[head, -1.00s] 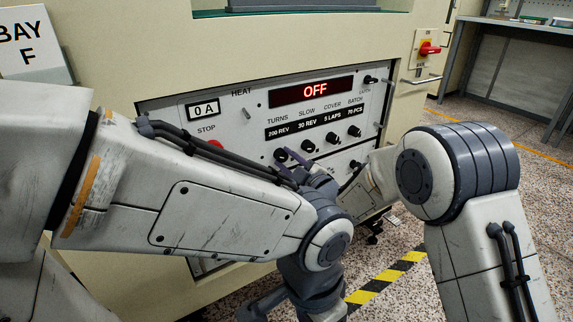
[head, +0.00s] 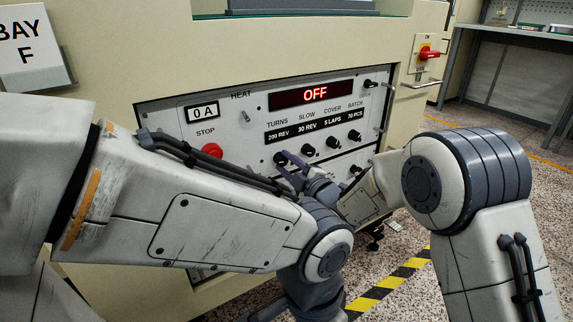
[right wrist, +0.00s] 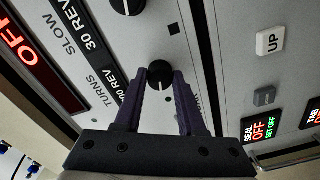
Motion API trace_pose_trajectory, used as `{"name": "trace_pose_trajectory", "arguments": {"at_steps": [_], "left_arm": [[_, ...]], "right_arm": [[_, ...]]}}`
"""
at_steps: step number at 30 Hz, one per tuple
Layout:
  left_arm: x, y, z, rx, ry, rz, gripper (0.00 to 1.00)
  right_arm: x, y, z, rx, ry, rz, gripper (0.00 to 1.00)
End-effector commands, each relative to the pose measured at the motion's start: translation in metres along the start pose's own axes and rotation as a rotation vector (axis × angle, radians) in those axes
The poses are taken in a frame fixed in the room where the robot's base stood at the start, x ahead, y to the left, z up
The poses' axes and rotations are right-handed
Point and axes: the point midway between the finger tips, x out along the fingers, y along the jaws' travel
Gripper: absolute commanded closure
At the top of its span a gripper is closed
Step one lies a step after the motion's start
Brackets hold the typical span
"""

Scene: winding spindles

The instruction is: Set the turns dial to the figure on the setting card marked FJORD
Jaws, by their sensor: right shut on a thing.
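The turns dial (head: 281,158) is a small black knob at the left end of the knob row, under the TURNS label. It also shows in the right wrist view (right wrist: 160,73). My right gripper (head: 288,160) has purple fingers, shut on the turns dial, one on each side of it in the right wrist view. The TURNS readout (head: 278,137) looks like 200 REV in the head view; in the right wrist view a fingertip is near its first figures, so they are unclear. My left gripper is not visible; only its arm shows. No card marked FJORD is in view.
Beside the turns dial are the SLOW (head: 308,149), COVER (head: 333,142) and BATCH (head: 354,136) knobs. A red STOP button (head: 212,151) is close above my left arm. The red display (head: 311,95) reads OFF. A BAY F sign (head: 28,50) stands at left.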

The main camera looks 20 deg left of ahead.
Motion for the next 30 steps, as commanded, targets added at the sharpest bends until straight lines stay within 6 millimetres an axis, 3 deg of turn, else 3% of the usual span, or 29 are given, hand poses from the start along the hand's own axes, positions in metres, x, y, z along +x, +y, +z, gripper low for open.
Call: {"name": "trace_pose_trajectory", "arguments": {"at_steps": [1, 3, 16, 30], "left_arm": [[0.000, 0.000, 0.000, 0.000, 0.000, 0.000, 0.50], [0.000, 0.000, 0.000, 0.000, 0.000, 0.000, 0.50], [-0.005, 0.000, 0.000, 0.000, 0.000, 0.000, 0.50], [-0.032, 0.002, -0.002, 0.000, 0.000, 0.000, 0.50]], "right_arm": [[0.000, -0.001, 0.000, -0.002, 0.001, -0.002, 0.53], [0.000, -0.001, 0.000, -0.001, 0.001, -0.002, 0.31], [-0.009, 0.001, 0.000, 0.001, -0.001, -0.002, 0.31], [-0.092, 0.001, 0.000, 0.000, -0.002, -0.003, 0.31]]}}
